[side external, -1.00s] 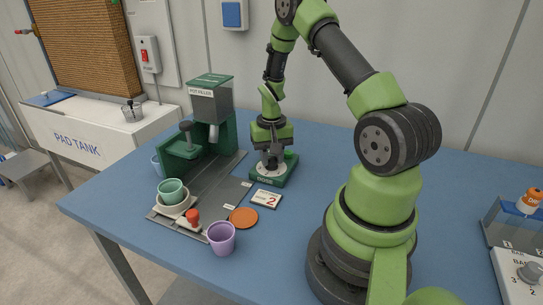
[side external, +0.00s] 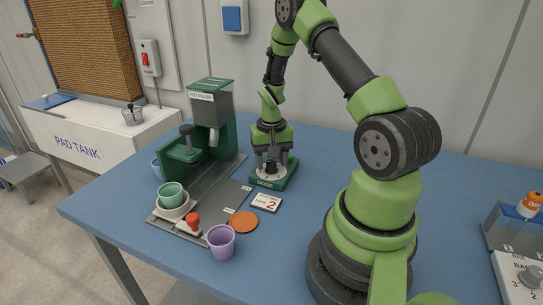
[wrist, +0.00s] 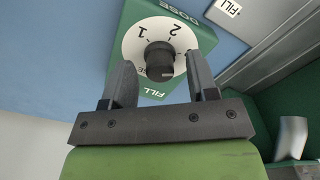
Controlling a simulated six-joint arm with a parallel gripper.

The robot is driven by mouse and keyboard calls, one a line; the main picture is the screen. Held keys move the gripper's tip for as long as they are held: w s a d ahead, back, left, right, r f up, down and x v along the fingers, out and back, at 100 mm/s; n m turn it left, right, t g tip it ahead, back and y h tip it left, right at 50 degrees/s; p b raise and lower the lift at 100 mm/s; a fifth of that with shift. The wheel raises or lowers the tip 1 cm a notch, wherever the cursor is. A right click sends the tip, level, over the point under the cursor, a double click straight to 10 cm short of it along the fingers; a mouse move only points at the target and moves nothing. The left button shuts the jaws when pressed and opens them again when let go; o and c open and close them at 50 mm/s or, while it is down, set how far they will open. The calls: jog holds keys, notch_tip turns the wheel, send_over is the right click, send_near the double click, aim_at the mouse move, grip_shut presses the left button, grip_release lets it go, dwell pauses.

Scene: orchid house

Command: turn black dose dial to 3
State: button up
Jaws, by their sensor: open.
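The black dose dial (wrist: 160,62) stands on a white disc (wrist: 184,38) marked 1 and 2, on a green base (wrist: 205,40) lettered DOSE and FILL. A pale mark shows on the knob's lower part in the wrist view; the 3 is not readable. My gripper (wrist: 161,75) is open, with one finger on each side of the dial and a visible gap to each. In the side external view, my gripper (side external: 271,163) is down at the green base (side external: 272,183) and hides the dial.
The green pot filler (side external: 210,110) stands left of the base on a grey mat (side external: 222,195). Stacked green and white cups (side external: 172,194), a red-knobbed piece (side external: 193,221), an orange disc (side external: 243,222) and a purple cup (side external: 221,241) are in front. The blue table is clear behind.

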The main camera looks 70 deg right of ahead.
aim_at(271, 162)
notch_tip(271, 162, up, 10)
dwell(0.4)
jog(key=a+r+n+t, duration=0.3)
jog(key=a+r, duration=0.8)
jog(key=r, duration=0.1)
jog(key=s+a+r+n+t+y, duration=0.2)
jog(key=s+a+r+n+t, duration=0.1)
jog(key=s+a, duration=0.7)
notch_tip(271, 162, up, 2)
jog(key=shift+s+a+r+n+t, duration=0.25)
jog(key=shift+a+t, duration=0.35)
jog(key=shift+a, duration=0.35)
